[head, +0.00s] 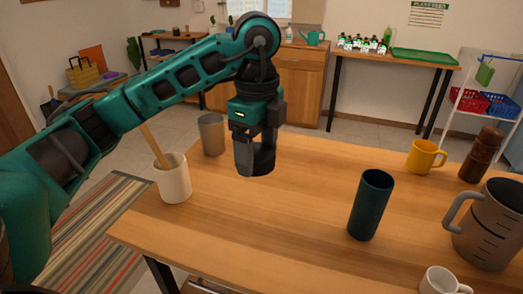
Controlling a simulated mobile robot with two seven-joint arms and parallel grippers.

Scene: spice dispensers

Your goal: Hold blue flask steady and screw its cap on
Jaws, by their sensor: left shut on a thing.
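The blue flask (370,207) is a tall dark teal cylinder. It stands upright on the wooden table, right of the middle, and its top is uncapped. My left gripper (255,158) points down above the table, left of the flask and apart from it. It is shut on a dark round piece, which looks like the cap (264,161); the fingers hide part of it. Nothing holds the flask. My right gripper is not in view.
A white cup (174,182) with a wooden stick and a grey tumbler (212,135) stand at the left. A yellow mug (425,157), brown mill (481,155), grey jug (488,226) and white mug (441,281) stand at the right. The table's middle (290,215) is clear.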

